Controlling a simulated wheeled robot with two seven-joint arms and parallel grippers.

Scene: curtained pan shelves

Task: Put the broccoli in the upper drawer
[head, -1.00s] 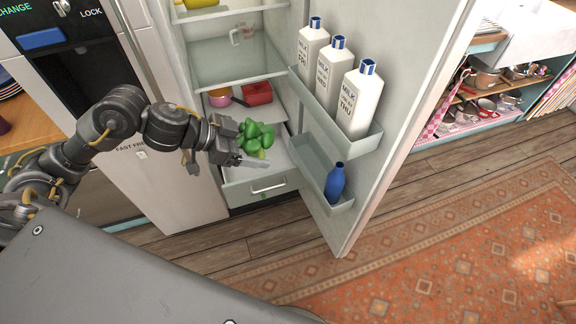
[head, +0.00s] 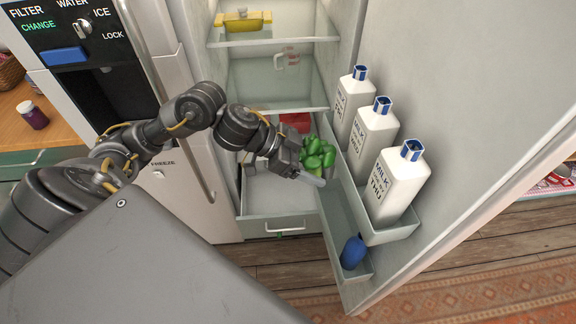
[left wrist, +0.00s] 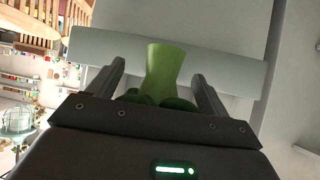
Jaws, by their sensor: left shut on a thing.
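The green broccoli (head: 318,154) is in my left gripper (head: 303,170), inside the open fridge and above the pulled-out drawer. The upper drawer (head: 277,226) is at the bottom of the fridge compartment, with a pale front and a handle. Its white inside shows partly; my arm and gripper cover some of it. My right gripper is not in view.
The open fridge door stands close on the right, with several items: milk bottles (head: 398,185) and a blue bottle (head: 352,252) in its racks. A red container (head: 296,122) is behind my gripper. A yellow pot (head: 246,21) stands on a higher shelf.

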